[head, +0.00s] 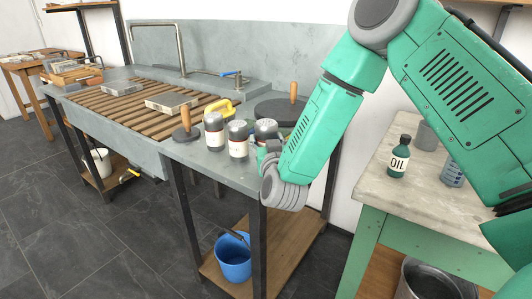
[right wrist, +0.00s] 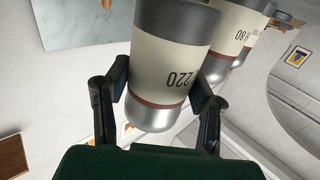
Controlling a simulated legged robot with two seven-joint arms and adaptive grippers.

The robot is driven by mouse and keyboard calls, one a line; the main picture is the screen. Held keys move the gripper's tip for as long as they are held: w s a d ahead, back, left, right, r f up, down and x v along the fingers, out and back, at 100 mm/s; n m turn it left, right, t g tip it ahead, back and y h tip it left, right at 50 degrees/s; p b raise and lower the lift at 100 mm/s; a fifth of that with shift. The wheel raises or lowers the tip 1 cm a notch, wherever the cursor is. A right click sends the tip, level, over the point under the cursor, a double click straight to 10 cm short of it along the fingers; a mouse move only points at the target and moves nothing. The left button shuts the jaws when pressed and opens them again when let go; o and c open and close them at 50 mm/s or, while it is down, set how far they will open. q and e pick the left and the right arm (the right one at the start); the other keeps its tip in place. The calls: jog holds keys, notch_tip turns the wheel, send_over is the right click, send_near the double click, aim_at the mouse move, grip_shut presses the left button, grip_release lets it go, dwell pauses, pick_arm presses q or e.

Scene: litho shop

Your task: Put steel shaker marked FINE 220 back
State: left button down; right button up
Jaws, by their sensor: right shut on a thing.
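The steel shaker marked 220 (right wrist: 165,60) fills the middle of the right wrist view. It has a cream label band and bare metal ends, and its lettering appears upside down there. My right gripper (right wrist: 158,98) has a finger on each side of it and is shut on it. In the head view the held shaker (head: 265,127) is at the right end of a row at the sink's near corner, partly hidden by my right gripper (head: 267,150). Whether its base touches the surface cannot be told. My left gripper is not in view.
Two similar shakers, a left one (head: 214,131) and a nearer one (head: 238,141), stand close beside the held one. A green OIL bottle (head: 399,158) stands on the right bench (head: 375,188).

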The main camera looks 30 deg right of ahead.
notch_tip(320, 180, down, 3)
jog(key=shift+r, duration=0.1)
jog(key=shift+a, duration=0.15)
jog(key=shift+r, duration=0.1)
jog(key=shift+a+b, duration=0.1)
jog(key=shift+b, duration=0.2)
jog(key=o, duration=1.2)
